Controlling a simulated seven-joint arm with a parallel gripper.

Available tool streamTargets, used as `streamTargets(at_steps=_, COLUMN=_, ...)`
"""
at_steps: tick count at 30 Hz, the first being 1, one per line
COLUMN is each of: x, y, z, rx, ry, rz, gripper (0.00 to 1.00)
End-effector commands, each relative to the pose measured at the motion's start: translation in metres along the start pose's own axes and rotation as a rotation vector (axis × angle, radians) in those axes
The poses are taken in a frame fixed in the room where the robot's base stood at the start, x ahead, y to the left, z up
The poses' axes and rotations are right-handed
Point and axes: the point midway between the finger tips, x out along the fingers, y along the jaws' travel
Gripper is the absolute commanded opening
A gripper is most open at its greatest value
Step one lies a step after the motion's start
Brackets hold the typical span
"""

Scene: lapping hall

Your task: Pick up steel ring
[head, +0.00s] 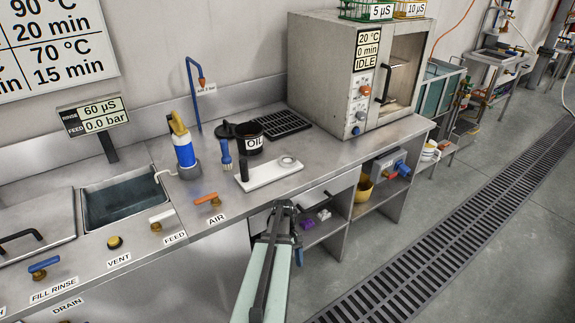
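A small, pale, ring-shaped piece (287,162), which looks like the steel ring, lies flat on the right part of a white board (268,177) on the steel bench. A short black post (243,170) stands at the board's left end. My arm reaches up from the bottom of the head view. My gripper (285,207) is at its far end, in front of the bench's front edge, below and apart from the ring. It is small and dark here, and I cannot make out its fingers or whether it holds anything.
Left of the board stand a blue-and-white bottle (184,150), a blue brush (225,155) and a black OIL pot (249,138). Behind are a black grate (283,124) and a grey oven (360,75). An orange AIR valve (208,199) sits on the front edge. Bench right of the board is clear.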

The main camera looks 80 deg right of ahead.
Motion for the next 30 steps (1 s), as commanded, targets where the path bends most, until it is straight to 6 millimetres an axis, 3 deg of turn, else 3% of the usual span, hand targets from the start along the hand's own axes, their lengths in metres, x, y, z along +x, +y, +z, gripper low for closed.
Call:
streamTargets(at_steps=15, x=-0.150, y=0.076, z=0.013, rx=0.164, ry=0.234, rz=0.203, gripper=1.00)
streamTargets(at_steps=20, x=-0.201, y=0.094, z=0.022, rx=0.225, ry=0.317, rz=0.272, gripper=1.00)
streamTargets(at_steps=30, x=-0.325, y=0.117, z=0.039, rx=0.383, ry=0.548, rz=0.432, gripper=1.00)
